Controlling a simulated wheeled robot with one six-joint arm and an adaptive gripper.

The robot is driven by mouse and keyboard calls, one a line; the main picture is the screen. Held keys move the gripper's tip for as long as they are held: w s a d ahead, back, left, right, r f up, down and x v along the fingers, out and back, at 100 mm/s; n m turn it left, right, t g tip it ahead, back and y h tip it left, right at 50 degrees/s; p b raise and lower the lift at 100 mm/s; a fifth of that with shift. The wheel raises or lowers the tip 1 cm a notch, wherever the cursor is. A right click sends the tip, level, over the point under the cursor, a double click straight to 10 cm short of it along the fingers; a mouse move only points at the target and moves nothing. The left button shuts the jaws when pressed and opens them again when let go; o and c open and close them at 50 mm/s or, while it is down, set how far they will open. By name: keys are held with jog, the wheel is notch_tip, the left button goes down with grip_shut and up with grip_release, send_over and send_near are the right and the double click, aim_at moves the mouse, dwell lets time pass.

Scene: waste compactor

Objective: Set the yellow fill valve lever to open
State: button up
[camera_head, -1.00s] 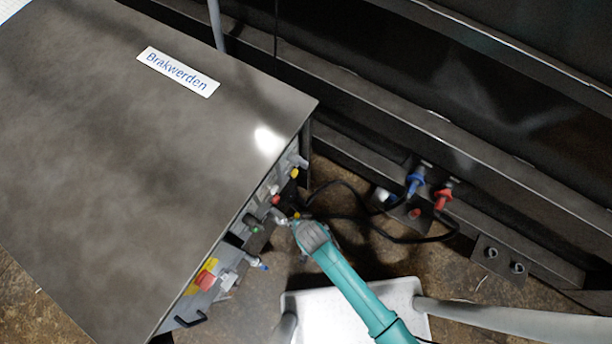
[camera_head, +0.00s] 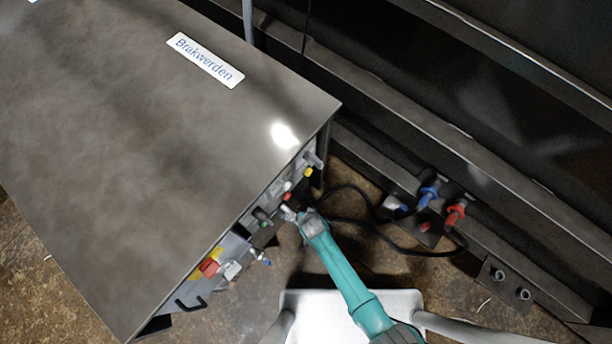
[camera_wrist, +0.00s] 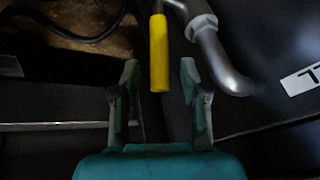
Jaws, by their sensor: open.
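The yellow lever (camera_wrist: 159,50) shows in the wrist view as a straight bar at upper middle, pointing down the picture beside a grey pipe. My gripper (camera_wrist: 159,66) is open, with one fingertip to each side of the lever; gaps show on both sides. In the head view my gripper (camera_head: 290,214) is at the front panel of the grey cabinet (camera_head: 150,130), among small fittings. A small yellow part (camera_head: 309,172) shows up and right of it; I cannot tell if this is the same lever.
The panel also carries a red switch on yellow (camera_head: 209,267) and a black handle (camera_head: 190,304). Blue (camera_head: 429,196) and red (camera_head: 456,212) couplings with black hoses sit on the dark frame to the right. Brown floor lies between.

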grip_shut()
jog(key=shift+s+a, duration=0.1)
dwell(0.3)
jog(key=shift+s+a+r+n+t+h, duration=0.1)
jog(key=shift+s+a+n+t+h, duration=0.05)
jog(key=shift+s+a+t+h, duration=0.4)
jog(key=shift+s+a+r+n+t+h, duration=0.1)
jog(key=shift+s+a+n+t+h, duration=0.1)
jog(key=shift+s+t+h, duration=0.3)
grip_release()
